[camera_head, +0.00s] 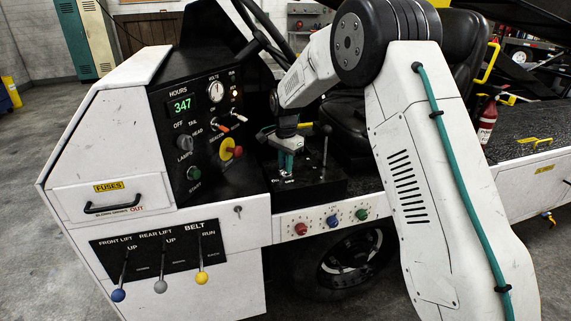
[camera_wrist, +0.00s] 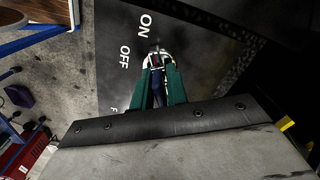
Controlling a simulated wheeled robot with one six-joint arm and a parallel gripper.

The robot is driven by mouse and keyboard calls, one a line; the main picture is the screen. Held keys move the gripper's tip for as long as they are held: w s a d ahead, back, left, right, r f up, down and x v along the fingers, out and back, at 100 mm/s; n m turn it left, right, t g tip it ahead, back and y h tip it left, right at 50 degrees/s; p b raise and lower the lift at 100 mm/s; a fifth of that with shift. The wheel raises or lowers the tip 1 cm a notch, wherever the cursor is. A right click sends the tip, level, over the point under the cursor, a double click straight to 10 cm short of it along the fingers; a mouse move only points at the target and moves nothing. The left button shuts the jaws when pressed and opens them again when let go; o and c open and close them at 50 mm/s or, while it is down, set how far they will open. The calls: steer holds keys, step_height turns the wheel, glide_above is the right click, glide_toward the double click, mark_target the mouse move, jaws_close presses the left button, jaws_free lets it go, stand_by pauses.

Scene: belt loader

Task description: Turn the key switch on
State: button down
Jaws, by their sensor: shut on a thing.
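The key switch (camera_wrist: 157,57) sits on a black panel (camera_wrist: 118,75) in the wrist view, with a pale metal collar and a dark part between my fingers. The white labels "ON" and "OFF" are printed to its left, with "ON" farther up. My gripper (camera_wrist: 158,72) has two green fingers shut on the key, one on each side. In the head view my gripper (camera_head: 287,163) points down at the small console (camera_head: 315,190) beside the seat. The key is hidden there by the fingers. I cannot tell which label the key points to.
A black lever (camera_head: 325,145) stands just right of my gripper. The dashboard (camera_head: 205,130) with a red knob (camera_head: 237,152) and the steering wheel (camera_head: 262,35) are close on the left. The black seat (camera_head: 345,120) is behind. Red, blue and green knobs (camera_head: 331,220) line the front edge below.

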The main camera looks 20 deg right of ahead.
steer(key=c, duration=1.4)
jaws_free()
step_height(320, 180, up, 7)
steer(key=shift+a+r, duration=0.1)
steer(key=shift+r, duration=0.3)
